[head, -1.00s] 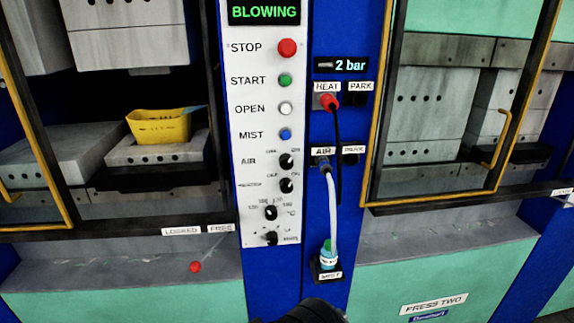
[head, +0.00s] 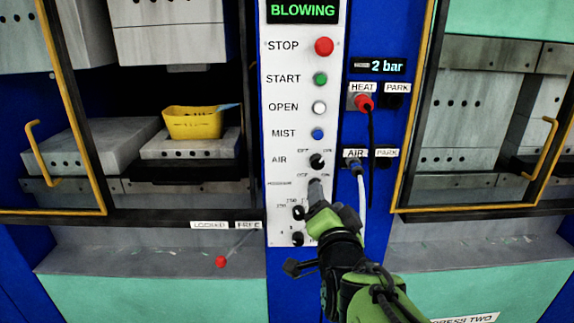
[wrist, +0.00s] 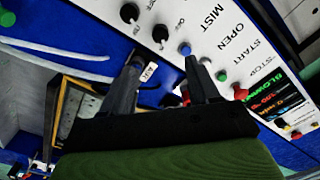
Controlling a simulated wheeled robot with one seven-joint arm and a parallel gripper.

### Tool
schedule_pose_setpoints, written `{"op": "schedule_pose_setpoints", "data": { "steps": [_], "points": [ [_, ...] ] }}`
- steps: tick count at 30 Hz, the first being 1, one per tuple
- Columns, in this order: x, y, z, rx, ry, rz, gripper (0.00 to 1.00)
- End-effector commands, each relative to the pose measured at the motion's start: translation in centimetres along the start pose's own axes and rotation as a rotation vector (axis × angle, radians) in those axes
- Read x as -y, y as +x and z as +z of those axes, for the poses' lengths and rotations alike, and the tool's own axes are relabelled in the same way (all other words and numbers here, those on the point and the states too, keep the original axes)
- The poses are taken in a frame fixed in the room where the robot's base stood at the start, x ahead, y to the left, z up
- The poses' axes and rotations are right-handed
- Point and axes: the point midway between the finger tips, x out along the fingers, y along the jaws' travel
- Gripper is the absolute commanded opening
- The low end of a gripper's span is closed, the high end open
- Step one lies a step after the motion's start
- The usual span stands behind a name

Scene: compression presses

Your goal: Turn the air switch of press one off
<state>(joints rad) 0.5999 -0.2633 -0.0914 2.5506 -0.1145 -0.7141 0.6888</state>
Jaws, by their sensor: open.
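The air switch (head: 316,160) is a black knob beside the AIR label on the white panel (head: 280,215). Its pointer appears to lean up and right, toward the ON mark. The screen (head: 303,11) reads BLOWING. In the head view my gripper (head: 316,190) is in front of the panel just below the air switch, covering much of the knob beneath it. In the wrist view its two fingers (wrist: 165,66) are apart and empty. The air switch (wrist: 160,33) shows beyond the fingertips, apart from them.
STOP, START, OPEN and MIST buttons (head: 317,133) line the panel above the switch. A HEAT plug (head: 364,102) and an AIR plug (head: 355,165) with hanging lines are close on the right. A yellow tray (head: 193,123) sits inside the left press.

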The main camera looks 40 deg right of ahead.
Motion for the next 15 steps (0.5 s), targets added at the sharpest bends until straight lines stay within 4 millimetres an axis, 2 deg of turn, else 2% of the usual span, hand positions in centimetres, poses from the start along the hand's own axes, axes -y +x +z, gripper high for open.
{"op": "schedule_pose_setpoints", "data": {
  "steps": [7,15],
  "points": [
    [0.4,4.2,-0.4,0.007,-0.003,0.007,0.60],
    [0.5,6.0,-0.2,0.015,-0.017,0.003,0.60]
  ]
}}
